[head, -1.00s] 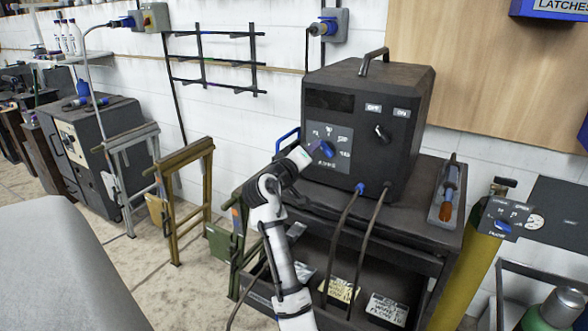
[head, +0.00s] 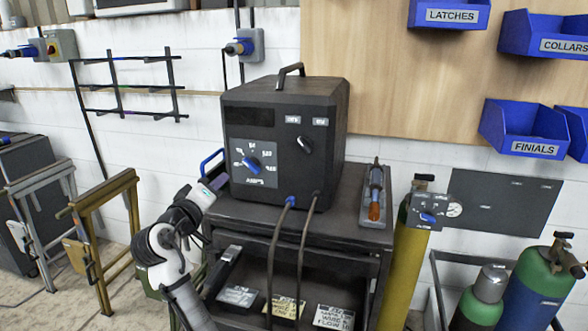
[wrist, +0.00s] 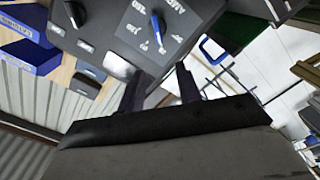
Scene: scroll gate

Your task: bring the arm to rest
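My arm (head: 170,255) rises from the bottom of the head view, left of the black cart. My gripper (head: 214,184) is at the arm's upper end, at the left front of the black welding machine (head: 255,130), and its fingers are small there. In the wrist view, two dark fingers of my gripper (wrist: 160,88) stand apart with a gap between them. Nothing shows held in that gap. The machine's panel with its blue knob (head: 252,163) also shows beyond the fingers in the wrist view (wrist: 150,35). I cannot tell the exact distance between gripper and machine.
The machine stands on a black cart (head: 330,225) with cables hanging in front. A torch lies in a tray (head: 374,195) at right. A yellow cylinder (head: 402,270) and a green-and-blue cylinder (head: 545,290) stand further right. Yellow (head: 105,240) and grey stands are at left.

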